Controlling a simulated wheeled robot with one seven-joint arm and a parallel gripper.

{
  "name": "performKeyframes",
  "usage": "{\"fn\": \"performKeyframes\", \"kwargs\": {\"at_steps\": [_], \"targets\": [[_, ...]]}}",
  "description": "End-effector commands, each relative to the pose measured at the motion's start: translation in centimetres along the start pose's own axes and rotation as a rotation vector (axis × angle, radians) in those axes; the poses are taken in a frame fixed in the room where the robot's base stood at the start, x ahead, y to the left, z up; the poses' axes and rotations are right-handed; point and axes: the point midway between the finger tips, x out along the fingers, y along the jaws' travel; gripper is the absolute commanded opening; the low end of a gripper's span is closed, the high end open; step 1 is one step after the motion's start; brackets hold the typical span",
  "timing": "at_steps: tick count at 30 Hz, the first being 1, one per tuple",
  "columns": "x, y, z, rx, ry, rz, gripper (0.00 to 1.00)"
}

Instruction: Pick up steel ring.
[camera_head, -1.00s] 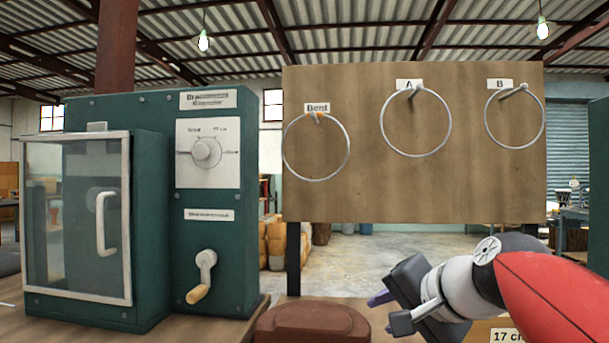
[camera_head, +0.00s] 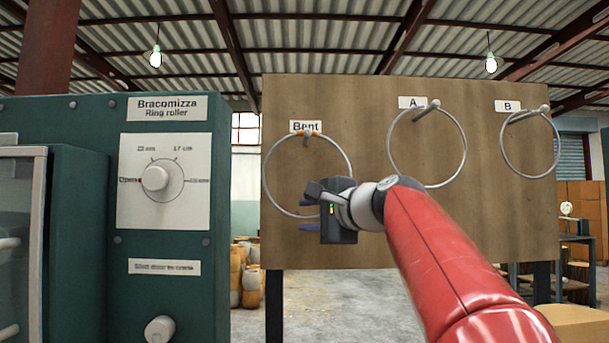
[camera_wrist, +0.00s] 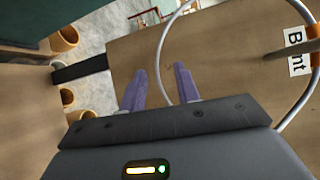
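Three thin steel rings hang on pegs on a wooden board: one under the label Bent (camera_head: 348,163), one under A (camera_head: 466,150) and one under B (camera_head: 558,145). My gripper (camera_head: 308,214) is at the lower right of the Bent ring in the head view. In the wrist view its two purple fingers (camera_wrist: 160,78) are apart, and the Bent ring (camera_wrist: 161,48) runs through the gap between them. The ring still hangs on its orange-marked peg (camera_wrist: 285,52). Part of its lower edge is hidden behind my gripper in the head view.
The wooden board (camera_head: 350,250) stands close behind the rings on dark posts. A green ring roller machine (camera_head: 165,285) with a dial is at the left. Pots (camera_wrist: 65,38) stand on the floor beyond the board.

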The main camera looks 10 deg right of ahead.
Motion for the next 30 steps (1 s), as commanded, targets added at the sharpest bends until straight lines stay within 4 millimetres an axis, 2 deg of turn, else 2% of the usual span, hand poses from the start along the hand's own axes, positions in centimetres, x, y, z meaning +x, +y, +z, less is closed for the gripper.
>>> {"fn": "performKeyframes", "kwargs": {"at_steps": [1, 6, 15, 23, 30], "targets": [[1.0, 0.1, 0.2, 0.0, -0.003, 0.004, 0.32], [3.2, 0.1, 0.2, -0.001, 0.0, 0.003, 0.32], [3.8, 0.2, 0.2, -0.001, -0.001, 0.002, 0.32], [3.8, 0.2, 0.2, -0.001, 0.0, 0.002, 0.0], [3.8, 0.2, 0.2, -0.001, -0.001, 0.002, 0.0]]}}
